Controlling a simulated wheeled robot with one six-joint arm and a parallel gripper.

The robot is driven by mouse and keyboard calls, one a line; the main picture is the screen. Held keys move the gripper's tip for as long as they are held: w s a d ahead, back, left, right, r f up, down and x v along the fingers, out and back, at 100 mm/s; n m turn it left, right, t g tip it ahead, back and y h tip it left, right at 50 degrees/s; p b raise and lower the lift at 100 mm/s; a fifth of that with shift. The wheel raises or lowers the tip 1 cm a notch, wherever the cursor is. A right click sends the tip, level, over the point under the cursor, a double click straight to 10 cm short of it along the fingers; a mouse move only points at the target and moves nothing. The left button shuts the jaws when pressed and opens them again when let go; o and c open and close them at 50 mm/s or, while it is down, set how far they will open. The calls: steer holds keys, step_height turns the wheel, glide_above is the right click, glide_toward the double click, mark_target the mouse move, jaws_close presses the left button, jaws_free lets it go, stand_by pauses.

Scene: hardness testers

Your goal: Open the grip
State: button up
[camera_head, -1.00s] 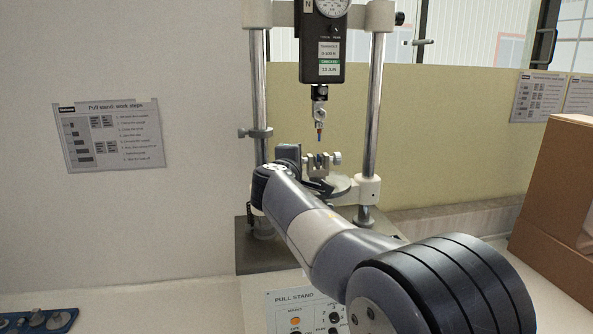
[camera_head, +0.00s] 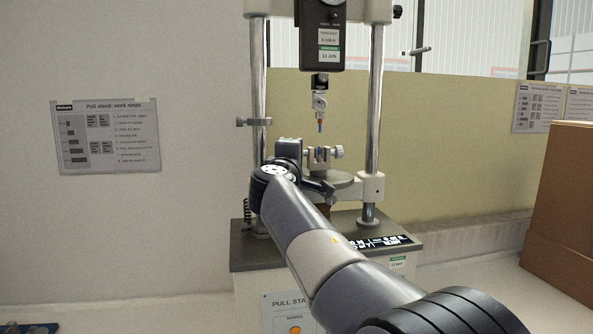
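The pull stand has two steel columns and a dark force gauge (camera_head: 321,38) at the top. Below the gauge hangs a small metal upper grip (camera_head: 319,101) with an orange and blue piece at its lower end. Under it, a small metal lower grip (camera_head: 322,160) with a round knob (camera_head: 338,152) on its right stands above a round plate. Blue shows at the lower grip's top. There is a gap between the two grips. My gripper (camera_head: 318,187) is beside the lower grip, partly hidden by my wrist. Its fingers are too small and dark to read, and contact is unclear.
A cardboard box (camera_head: 563,205) stands at the right on the bench. A work-steps sheet (camera_head: 107,137) hangs on the left wall. The stand's control panel (camera_head: 285,309) is partly behind my arm. The bench left of the stand is mostly clear.

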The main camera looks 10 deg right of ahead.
stand_by(0.3)
steer(key=o, duration=1)
steer(key=shift+b+v, duration=1.55)
steer(key=shift+v, duration=3.9)
